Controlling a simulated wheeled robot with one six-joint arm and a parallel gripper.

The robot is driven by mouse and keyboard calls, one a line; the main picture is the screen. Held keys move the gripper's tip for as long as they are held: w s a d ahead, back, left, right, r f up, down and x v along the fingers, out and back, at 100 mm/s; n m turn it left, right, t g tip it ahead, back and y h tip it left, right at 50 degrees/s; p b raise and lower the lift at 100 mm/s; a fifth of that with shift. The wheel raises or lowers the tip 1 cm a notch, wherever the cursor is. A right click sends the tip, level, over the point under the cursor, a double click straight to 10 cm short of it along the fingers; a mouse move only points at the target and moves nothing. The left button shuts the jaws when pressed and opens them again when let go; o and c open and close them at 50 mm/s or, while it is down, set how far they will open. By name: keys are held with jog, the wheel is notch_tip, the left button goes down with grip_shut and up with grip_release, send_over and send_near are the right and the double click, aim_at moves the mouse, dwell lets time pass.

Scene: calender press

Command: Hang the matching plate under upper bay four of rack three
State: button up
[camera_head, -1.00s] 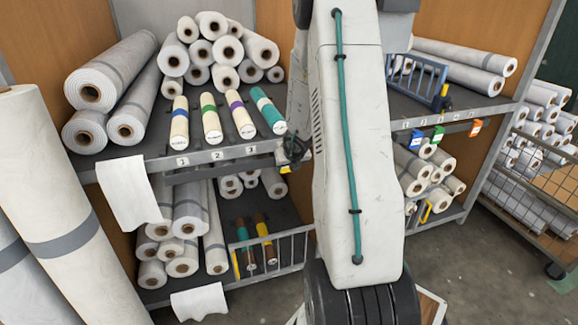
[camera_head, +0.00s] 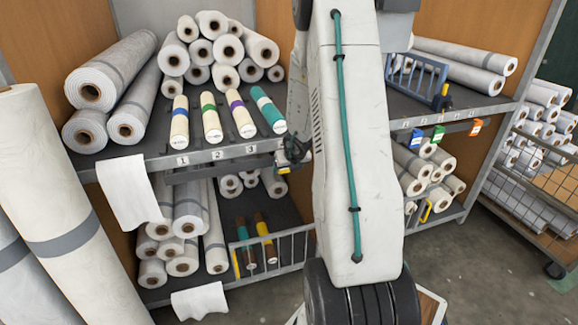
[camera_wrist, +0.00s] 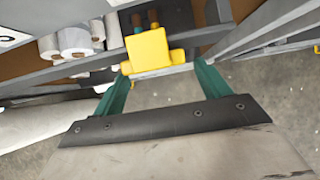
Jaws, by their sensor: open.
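A yellow plate (camera_wrist: 148,50) shows in the wrist view between and just beyond the tips of my gripper's green fingers (camera_wrist: 162,70). The fingers are open, with a gap visible on the plate's right side. In the head view my gripper (camera_head: 291,152) is at the front rail, right of label 3 (camera_head: 251,149). A little yellow (camera_head: 284,170) shows below it. The fourth label is hidden there. Above the rail lie banded rolls: blue (camera_head: 180,120), green (camera_head: 211,118), purple (camera_head: 240,114) and teal (camera_head: 268,110). I cannot tell whether the plate hangs from the rail.
Blue (camera_head: 416,138), green (camera_head: 438,133) and orange (camera_head: 475,127) plates hang on the right-hand rail. A blue frame (camera_head: 417,78) stands above. A wire-sided lower shelf (camera_head: 275,250) holds more rolls. A mesh cart (camera_head: 535,190) stands at right. Tall rolls (camera_head: 65,200) lean at left.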

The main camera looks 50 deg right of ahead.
jog(key=v, duration=0.7)
jog(key=shift+r, duration=0.3)
jog(key=shift+s, duration=0.15)
jog(key=s+a+r+n+y, duration=0.1)
jog(key=a+r+n+y, duration=0.3)
jog(key=a+n, duration=0.7)
jog(key=a+r+n+y, duration=0.4)
jog(key=a+n, duration=0.7)
jog(key=s+a+r+n+g+h, duration=0.2)
jog(key=s+a+r+n, duration=0.4)
jog(key=s+n, duration=0.4)
jog(key=s+a+r+n+g+h, duration=0.2)
jog(key=s+a+r+n, duration=0.3)
jog(key=s+a+n, duration=0.3)
jog(key=shift+s+a+r+n, duration=0.25)
jog(key=shift+s+r+n, duration=0.15)
jog(key=shift+s+n, duration=1.1)
